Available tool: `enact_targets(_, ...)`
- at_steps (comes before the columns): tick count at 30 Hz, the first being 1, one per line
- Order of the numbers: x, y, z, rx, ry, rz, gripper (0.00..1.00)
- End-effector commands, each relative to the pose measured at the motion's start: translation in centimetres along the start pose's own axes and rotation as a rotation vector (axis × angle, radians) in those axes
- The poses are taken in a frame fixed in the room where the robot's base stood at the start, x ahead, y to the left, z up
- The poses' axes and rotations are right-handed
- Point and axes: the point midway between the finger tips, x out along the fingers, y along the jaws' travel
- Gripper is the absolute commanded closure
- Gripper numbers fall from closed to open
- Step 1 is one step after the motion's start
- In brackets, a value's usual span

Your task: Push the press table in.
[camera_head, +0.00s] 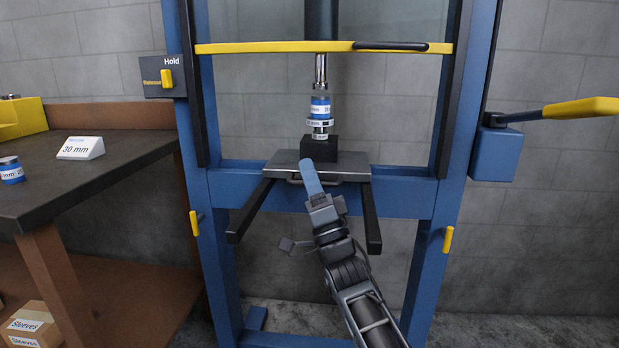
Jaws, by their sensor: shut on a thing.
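The press table (352,168) is a grey plate between two dark rails (250,210) that stick out at the front of the blue press frame (402,190). It sits at the back end of the rails, under the ram. A bar handle (294,181) runs along its front edge. My gripper (309,172) is at the front edge, its blue finger over the handle and shut on it; the finger hides part of the handle. A black block (318,152) stands on the table. Metal rings and a blue-labelled sleeve (320,107) are stacked upright above it, under the ram rod (321,68).
A yellow guard bar (270,47) crosses the frame above. A yellow-handled lever (570,110) sticks out at right. A Hold/Release switch (166,78) is at upper left. A workbench (100,180) stands at left. The floor before the press looks free.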

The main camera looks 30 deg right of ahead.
Motion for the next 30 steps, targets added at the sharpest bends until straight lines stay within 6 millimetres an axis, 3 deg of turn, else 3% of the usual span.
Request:
enact_targets(14, -0.4, 0.4, -0.2, -0.001, 0.002, 0.011, 0.77)
enact_targets(25, -5.9, 0.3, -0.1, 0.0, 0.0, 0.013, 0.77)
enact_targets(30, -7.4, 0.3, -0.1, -0.001, 0.0, 0.01, 0.77)
